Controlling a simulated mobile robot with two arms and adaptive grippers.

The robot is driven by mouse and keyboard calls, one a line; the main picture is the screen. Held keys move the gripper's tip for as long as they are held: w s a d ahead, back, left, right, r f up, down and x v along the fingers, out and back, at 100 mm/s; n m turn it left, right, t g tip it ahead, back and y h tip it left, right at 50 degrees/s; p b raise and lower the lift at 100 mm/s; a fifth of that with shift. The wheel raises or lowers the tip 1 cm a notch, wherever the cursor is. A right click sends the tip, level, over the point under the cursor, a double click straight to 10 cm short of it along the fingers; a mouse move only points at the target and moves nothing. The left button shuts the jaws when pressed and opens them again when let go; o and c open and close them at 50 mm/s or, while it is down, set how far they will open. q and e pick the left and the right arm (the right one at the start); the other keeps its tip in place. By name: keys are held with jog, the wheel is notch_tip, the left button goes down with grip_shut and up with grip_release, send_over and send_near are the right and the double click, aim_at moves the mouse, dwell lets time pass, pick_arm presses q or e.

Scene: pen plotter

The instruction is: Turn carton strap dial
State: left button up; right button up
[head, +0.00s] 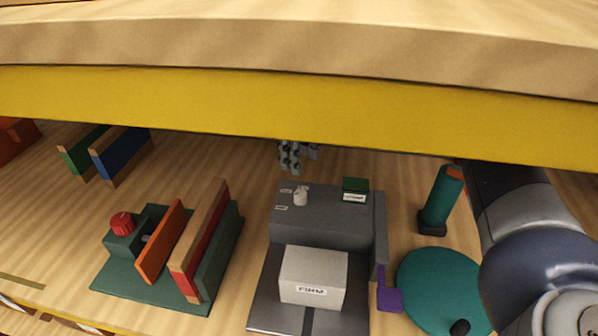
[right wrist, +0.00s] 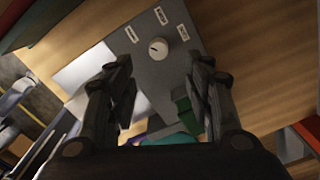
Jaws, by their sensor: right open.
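The strap dial is a small white knob (head: 300,196) on top of a grey machine (head: 330,222). In the right wrist view the dial (right wrist: 159,48) is round with a dark mark, and several small white labels stand around it. A white carton (head: 314,272) labelled "FIRM" sits in front of the machine body. My right gripper (head: 297,154) is just behind the machine, partly hidden by the yellow beam. In the right wrist view my right gripper (right wrist: 160,68) is open and empty, with the dial ahead between its fingers and apart from them. My left gripper is not in view.
A yellow-edged wooden shelf (head: 300,105) crosses the upper head view. A green box (head: 355,189) sits on the machine's right side. A purple piece (head: 389,297), teal disc (head: 436,290) and teal cylinder (head: 441,200) stand right. A green fixture with a red knob (head: 121,223) stands left.

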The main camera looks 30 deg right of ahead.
aim_at(300, 193)
jog(key=f, duration=0.3)
jog(key=f+p, duration=0.1)
jog(key=shift+s+a+f, duration=0.15)
jog(key=shift+s+f, duration=0.05)
jog(key=shift+s, duration=0.15)
jog(key=f+p, duration=0.1)
jog(key=f, duration=0.4)
jog(key=shift+w+f, duration=0.15)
jog(key=shift+w, duration=0.05)
jog(key=shift+f, duration=0.45)
jog(key=shift+c, duration=0.3)
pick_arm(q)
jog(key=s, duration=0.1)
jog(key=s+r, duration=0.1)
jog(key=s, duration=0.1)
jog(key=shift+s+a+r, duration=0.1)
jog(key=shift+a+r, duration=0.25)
pick_arm(e)
jog(key=c, duration=1)
